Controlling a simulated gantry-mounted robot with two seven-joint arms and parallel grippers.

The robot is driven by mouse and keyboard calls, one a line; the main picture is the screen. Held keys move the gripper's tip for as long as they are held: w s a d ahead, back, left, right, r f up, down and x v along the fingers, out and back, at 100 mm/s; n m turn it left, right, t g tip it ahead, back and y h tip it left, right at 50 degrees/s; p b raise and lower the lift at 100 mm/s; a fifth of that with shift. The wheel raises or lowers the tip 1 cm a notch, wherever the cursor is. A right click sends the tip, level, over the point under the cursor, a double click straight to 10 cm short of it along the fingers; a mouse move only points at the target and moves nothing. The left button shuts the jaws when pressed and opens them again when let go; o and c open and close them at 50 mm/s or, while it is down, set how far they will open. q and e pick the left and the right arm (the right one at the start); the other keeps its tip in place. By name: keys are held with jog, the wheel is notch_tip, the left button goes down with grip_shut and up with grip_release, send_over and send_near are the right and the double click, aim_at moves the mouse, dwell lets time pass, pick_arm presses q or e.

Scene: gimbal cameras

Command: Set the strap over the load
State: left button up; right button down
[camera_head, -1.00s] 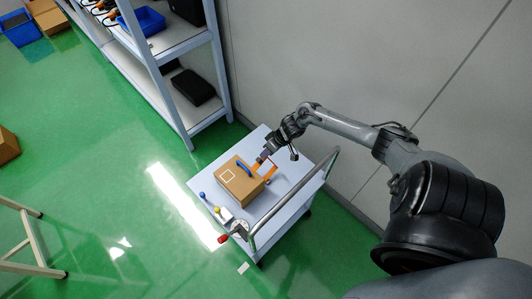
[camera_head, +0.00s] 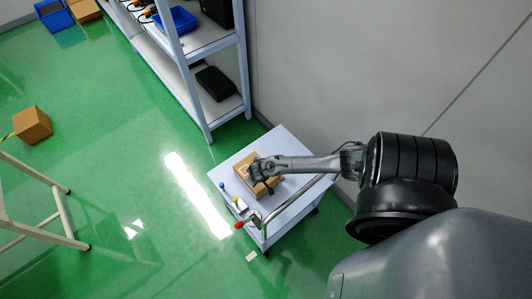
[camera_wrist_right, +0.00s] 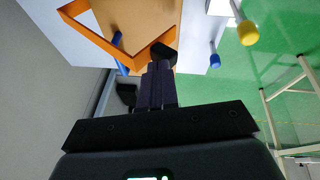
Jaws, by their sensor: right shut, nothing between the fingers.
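The load, a brown cardboard box (camera_head: 243,162), sits on the cart's top in the head view, largely covered by my right arm. My right gripper (camera_head: 262,183) is over the box. In the right wrist view its fingers (camera_wrist_right: 159,75) are shut and empty. The orange strap (camera_wrist_right: 92,42) shows there as an angular band at the upper left, running across toward the fingertips beside the brown box (camera_wrist_right: 138,14). A blue bar (camera_wrist_right: 122,52) lies by the strap. Whether the fingertips touch the strap I cannot tell. In the head view the strap is hidden. My left gripper is out of view.
The cart (camera_head: 284,142) has a push rail (camera_head: 297,196) on its right side. Blue, yellow and red knobs line its front left edge. A shelf rack (camera_head: 197,85) stands behind, and a wall is close on the right.

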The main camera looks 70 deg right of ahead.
jog(key=w+a+f+b, duration=0.4)
jog(key=a+f+b, duration=0.1)
jog(key=f, duration=0.4)
jog(key=shift+w+a+f+b, duration=0.25)
jog(key=shift+w+a+b, duration=0.1)
jog(key=shift+a, duration=0.55)
jog(key=shift+r, duration=0.1)
